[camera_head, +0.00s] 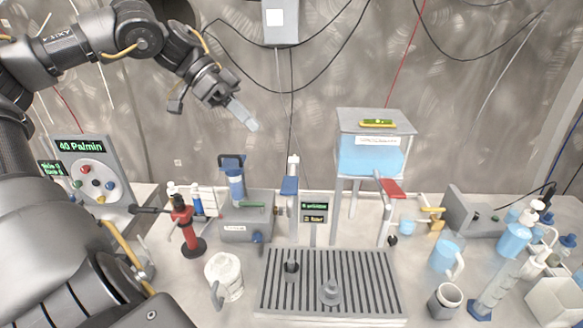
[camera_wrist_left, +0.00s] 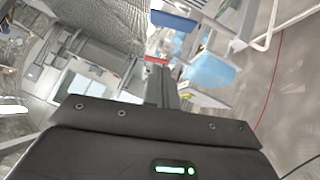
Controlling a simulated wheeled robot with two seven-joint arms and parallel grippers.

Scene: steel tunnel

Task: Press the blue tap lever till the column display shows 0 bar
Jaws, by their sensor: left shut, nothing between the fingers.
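The blue tap lever (camera_head: 289,186) is on a slim upright tap behind the slatted drain tray (camera_head: 265,290). Two small dark displays, upper (camera_head: 314,206) and lower (camera_head: 314,219), stand just right of it; their text is too small for me to read surely. My left gripper (camera_head: 246,116) hangs in the air in front of the back wall, above and left of the lever, well apart from it. Its pale fingers are shut and empty. My right gripper is not in view.
A blue-filled tank (camera_head: 370,158) on legs with a red lever (camera_head: 391,188) stands right of the tap. A grey box with a blue-topped device (camera_head: 234,184) stands left. A white jug (camera_head: 224,276) is near the front. Cups and bottles crowd the right. The air above the tap is clear.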

